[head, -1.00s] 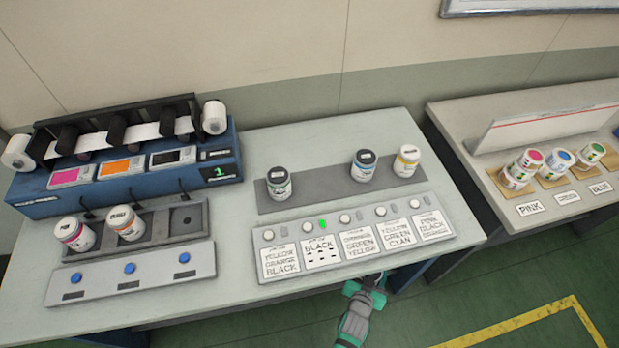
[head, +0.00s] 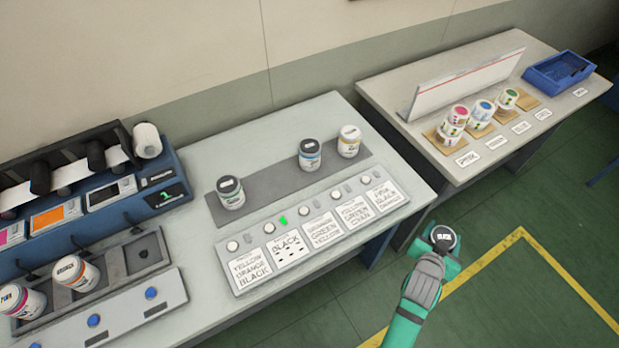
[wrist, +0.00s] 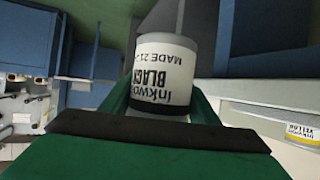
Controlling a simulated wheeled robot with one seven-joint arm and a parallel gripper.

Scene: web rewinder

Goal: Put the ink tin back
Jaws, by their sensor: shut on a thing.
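My gripper (head: 440,246) is shut on an ink tin (head: 443,236) with a dark lid, held over the green floor to the right of the front table. In the wrist view the ink tin (wrist: 165,72) is white and its label reads "BLACK", upside down in the picture. Three other tins, with a gap among them, stand on a grey strip (head: 267,178) at the back of the table: one tin (head: 230,192) at left, one (head: 310,156) farther right, and a pale-lidded tin (head: 349,141) at the right end.
A blue printing machine (head: 165,195) is at left. In front of it, a tray holds an orange tin (head: 77,273) and a pink tin (head: 22,301), with one empty place (head: 144,251). Label cards and buttons line the table front. A second table holds rolls and a blue bin (head: 558,72).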

